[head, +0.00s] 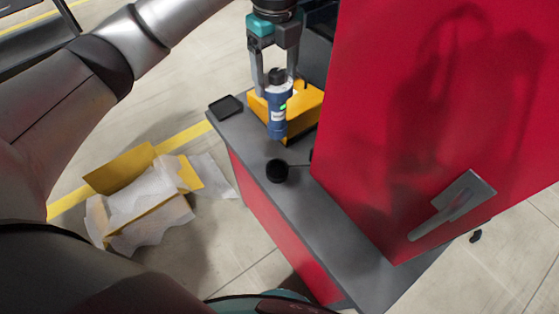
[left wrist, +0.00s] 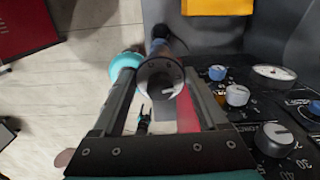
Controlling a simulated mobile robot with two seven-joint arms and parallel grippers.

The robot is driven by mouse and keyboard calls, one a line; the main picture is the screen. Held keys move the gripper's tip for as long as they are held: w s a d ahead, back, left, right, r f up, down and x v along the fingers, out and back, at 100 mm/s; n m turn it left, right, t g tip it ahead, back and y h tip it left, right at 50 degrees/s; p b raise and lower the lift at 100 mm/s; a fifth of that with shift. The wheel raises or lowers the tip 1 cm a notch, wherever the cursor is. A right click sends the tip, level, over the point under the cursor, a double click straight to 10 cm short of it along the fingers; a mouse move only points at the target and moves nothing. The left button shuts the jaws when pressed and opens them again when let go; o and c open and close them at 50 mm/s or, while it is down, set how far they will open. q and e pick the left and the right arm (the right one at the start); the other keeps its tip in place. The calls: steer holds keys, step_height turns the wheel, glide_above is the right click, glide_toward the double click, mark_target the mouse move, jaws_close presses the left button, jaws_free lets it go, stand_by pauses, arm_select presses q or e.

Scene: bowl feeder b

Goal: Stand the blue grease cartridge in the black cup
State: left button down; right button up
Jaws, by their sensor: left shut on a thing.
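The blue grease cartridge (head: 278,112) has a dark cap and hangs roughly upright in my left gripper (head: 274,84). The gripper is shut on its upper part. The black cup (head: 277,171) stands on the grey ledge, below the cartridge in the picture and apart from it. In the left wrist view the cartridge (left wrist: 160,78) shows cap end on between the fingers of my left gripper (left wrist: 165,85). My right gripper is not clearly seen.
A yellow bin (head: 309,103) stands just behind the cartridge, with a small black tray (head: 225,107) to the left. A tall red cabinet (head: 440,100) closes off the right. An open box with paper (head: 150,195) lies on the floor. Panel knobs (left wrist: 237,95) show in the wrist view.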

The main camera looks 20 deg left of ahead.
mark_target(277, 105)
arm_select(q)
steer(key=shift+w+f, duration=0.1)
step_height(277, 105, down, 19)
steer(key=b, duration=0.1)
steer(key=shift+f+b, duration=0.15)
steer(key=shift+b, duration=0.15)
steer(key=shift+f, duration=0.1)
jaws_free()
steer(key=shift+f, duration=0.1)
step_height(277, 105, up, 12)
steer(key=shift+r+p, duration=0.2)
steer(key=shift+p, duration=0.4)
stand_by(0.4)
